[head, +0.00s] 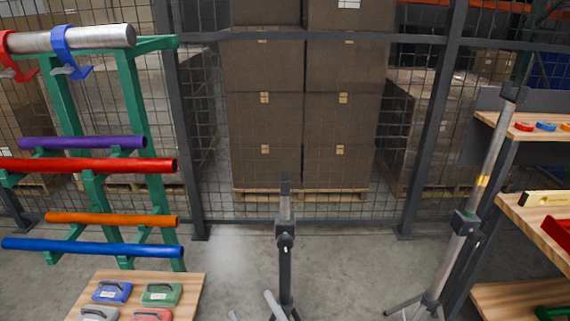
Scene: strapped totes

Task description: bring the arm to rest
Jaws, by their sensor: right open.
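My right gripper (253,308) is only partly in view at the bottom edge, left of the middle. Two pale grey finger ends show there with a gap between them, and nothing is seen between them. The rest of this gripper and its arm are below the picture. The right finger shows close to the lower part of a dark stand (285,262); I cannot tell whether they touch. My left gripper is not in view.
A green rack (130,95) with coloured tubes stands at left, above a wooden top (190,284) with several small cases. A second stand (470,215) leans beside wooden shelves (530,215) at right. Stacked cartons (305,120) stand behind mesh fencing. Bare floor lies between.

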